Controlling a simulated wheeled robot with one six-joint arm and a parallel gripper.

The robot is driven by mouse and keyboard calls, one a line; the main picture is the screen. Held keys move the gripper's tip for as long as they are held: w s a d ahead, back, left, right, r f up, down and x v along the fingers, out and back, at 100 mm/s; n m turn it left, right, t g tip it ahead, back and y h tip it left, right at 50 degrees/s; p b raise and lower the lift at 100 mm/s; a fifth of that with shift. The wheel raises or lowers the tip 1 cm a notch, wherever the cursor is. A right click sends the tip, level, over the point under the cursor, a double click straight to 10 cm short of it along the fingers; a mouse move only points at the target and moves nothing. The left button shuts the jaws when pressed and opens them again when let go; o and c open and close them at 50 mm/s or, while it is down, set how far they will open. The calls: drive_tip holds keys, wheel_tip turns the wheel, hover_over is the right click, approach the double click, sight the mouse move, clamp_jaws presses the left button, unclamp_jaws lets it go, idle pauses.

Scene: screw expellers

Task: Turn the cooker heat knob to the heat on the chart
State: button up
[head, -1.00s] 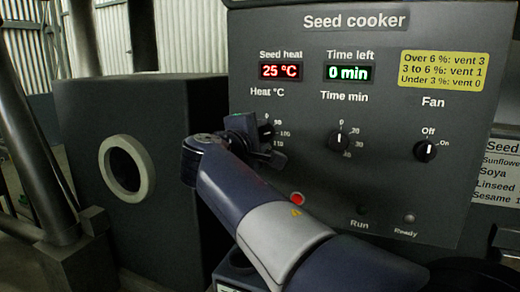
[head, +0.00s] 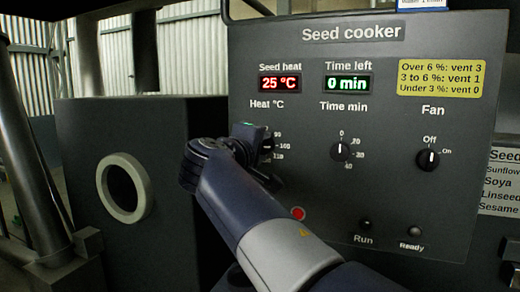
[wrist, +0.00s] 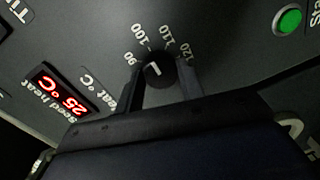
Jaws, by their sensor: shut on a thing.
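The heat knob (wrist: 157,72) is a small dark knob with a white pointer mark, on the grey seed cooker panel (head: 300,190). Labels from 90 to 120 curve around it in the wrist view; I cannot tell exactly which one the mark points to. My gripper (wrist: 160,82) is shut on this knob, one finger on each side. In the head view my gripper (head: 250,142) is at the panel under "Heat °C" and hides most of the knob. The seed heat display (head: 280,84) reads 25 °C. The chart (head: 505,185) is cut off at the right edge, its values out of view.
The time knob (head: 340,150) and fan knob (head: 428,159) sit right of my gripper. A red button (head: 298,213) is close to my arm, with the Run button (head: 365,224) further right. A dark box with a round ring (head: 106,185) stands at left.

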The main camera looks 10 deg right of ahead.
drive_tip(key=o, duration=1)
drive_tip(key=v, duration=1)
drive_tip(key=shift+s+a, duration=0.25)
drive_tip(key=shift+s, duration=0.05)
drive_tip(key=x, duration=1.1)
drive_tip(key=shift+s+a, duration=0.1)
